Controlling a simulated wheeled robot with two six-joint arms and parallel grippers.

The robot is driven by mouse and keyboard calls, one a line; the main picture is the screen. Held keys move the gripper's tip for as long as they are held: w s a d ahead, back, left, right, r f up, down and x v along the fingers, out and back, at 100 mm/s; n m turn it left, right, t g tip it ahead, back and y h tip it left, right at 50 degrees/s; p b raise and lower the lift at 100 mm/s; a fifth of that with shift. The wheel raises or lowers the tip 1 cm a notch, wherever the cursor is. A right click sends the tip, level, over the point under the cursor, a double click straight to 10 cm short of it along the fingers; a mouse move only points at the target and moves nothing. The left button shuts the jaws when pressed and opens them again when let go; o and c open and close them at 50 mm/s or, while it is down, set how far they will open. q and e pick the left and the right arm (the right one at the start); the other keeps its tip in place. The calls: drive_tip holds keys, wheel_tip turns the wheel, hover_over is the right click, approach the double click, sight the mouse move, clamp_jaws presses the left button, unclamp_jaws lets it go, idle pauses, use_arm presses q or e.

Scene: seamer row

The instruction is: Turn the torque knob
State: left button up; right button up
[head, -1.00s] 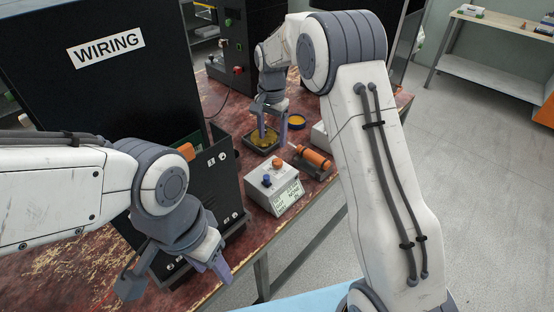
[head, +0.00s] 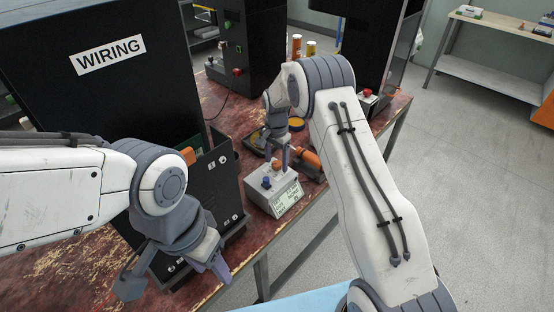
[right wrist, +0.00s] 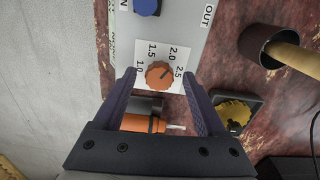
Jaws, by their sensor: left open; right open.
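The torque knob is a round orange knob (head: 277,163) on the top of a light grey box (head: 273,197). In the right wrist view the knob (right wrist: 159,74) sits on a white dial marked 1.0, 1.5, 2.0 and 2.5. Its dark pointer line seems to face the upper right, roughly between 2.0 and 2.5. My right gripper (right wrist: 160,75) is open, with its fingertips either side of the knob and gaps on both sides. I cannot tell its height above the dial. My left gripper (head: 174,276) is open and empty near the bench's front edge, away from the box.
A blue knob (head: 267,182) is on the same box. An orange screwdriver (right wrist: 143,123) lies close behind the box. A black tray with yellow contents (right wrist: 250,101) is near it. The black WIRING cabinet (head: 90,90) stands to the left.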

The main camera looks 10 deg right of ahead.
drive_tip(key=shift+c, duration=0.3)
clamp_jaws()
drive_tip(key=shift+n, duration=0.4)
drive_tip(key=n, duration=1.1)
drive_tip(key=shift+d, duration=0.1)
idle(0.4)
